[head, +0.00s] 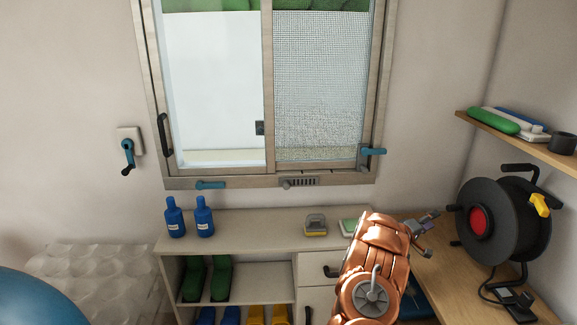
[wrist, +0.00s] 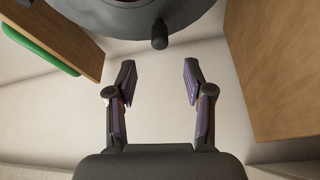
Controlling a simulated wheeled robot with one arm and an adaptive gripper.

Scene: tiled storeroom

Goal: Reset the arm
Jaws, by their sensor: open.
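My copper-coloured arm rises from the bottom of the head view, in front of the right part of the low cabinet. My gripper (head: 428,220) is at its end, above the wooden worktop (head: 445,269) and left of the black cable reel (head: 490,222). In the wrist view my gripper (wrist: 157,82) has its two fingers wide apart with nothing between them. The dark reel (wrist: 135,15) shows beyond the fingertips at the top.
Two blue bottles (head: 174,217) and a grey-yellow item (head: 315,225) stand on the cabinet top (head: 260,222) under the sliding window (head: 266,90). A wall shelf (head: 515,138) at the right holds a green item (head: 493,120). A blue ball (head: 35,298) is at lower left.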

